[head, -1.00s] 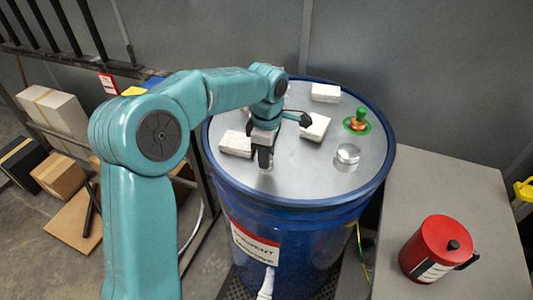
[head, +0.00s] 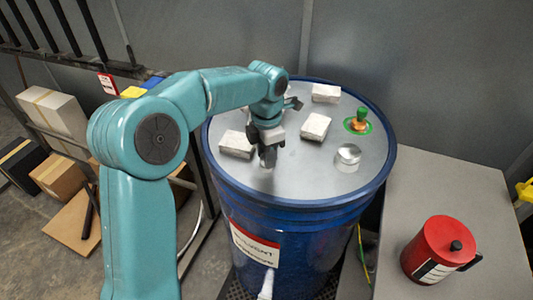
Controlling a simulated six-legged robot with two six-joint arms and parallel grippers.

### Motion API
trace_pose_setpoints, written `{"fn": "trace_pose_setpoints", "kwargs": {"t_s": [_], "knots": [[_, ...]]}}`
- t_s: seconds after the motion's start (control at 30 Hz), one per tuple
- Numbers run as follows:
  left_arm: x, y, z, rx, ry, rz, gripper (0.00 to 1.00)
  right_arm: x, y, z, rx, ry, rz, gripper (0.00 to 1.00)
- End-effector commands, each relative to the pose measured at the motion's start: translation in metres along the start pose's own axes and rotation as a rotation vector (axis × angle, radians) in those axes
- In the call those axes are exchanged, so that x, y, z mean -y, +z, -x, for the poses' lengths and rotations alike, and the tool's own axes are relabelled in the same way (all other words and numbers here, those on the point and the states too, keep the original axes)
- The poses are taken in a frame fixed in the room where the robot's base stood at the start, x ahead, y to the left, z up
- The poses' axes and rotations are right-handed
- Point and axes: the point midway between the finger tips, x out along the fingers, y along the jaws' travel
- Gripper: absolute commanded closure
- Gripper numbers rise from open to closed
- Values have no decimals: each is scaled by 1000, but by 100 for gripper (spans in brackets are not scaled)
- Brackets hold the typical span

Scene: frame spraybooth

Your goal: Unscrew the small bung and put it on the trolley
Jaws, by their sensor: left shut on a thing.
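The blue drum (head: 290,205) stands in the middle with a grey metal lid (head: 310,175). My left gripper (head: 268,160) points down at the lid's near left part. It is shut on the small bung, which the fingers almost wholly hide; I cannot tell whether the bung is still in its hole. A larger silver cap (head: 348,153) sits on the lid to the right of the gripper. A grey flat top (head: 425,190) right of the drum may be the trolley. My right gripper is not in view.
White blocks lie on the lid, one (head: 237,144) close left of the gripper, others (head: 315,126) behind. A green and copper fitting (head: 358,121) stands at the lid's back right. A red can (head: 438,248) stands on the grey top's near part; its far part is clear.

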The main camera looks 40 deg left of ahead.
Motion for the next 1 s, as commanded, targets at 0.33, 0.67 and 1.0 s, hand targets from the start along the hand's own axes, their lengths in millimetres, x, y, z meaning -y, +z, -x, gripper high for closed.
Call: {"fn": "trace_pose_setpoints", "kwargs": {"t_s": [0.33, 0.67, 1.0], "knots": [[0, 0, 0, 0, 0, -4, 53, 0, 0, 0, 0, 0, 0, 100], [0, 0, 2, -1, -1, -215, 53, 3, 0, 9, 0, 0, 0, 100], [0, 0, 2, 0, -1, -586, 53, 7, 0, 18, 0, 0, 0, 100]]}}
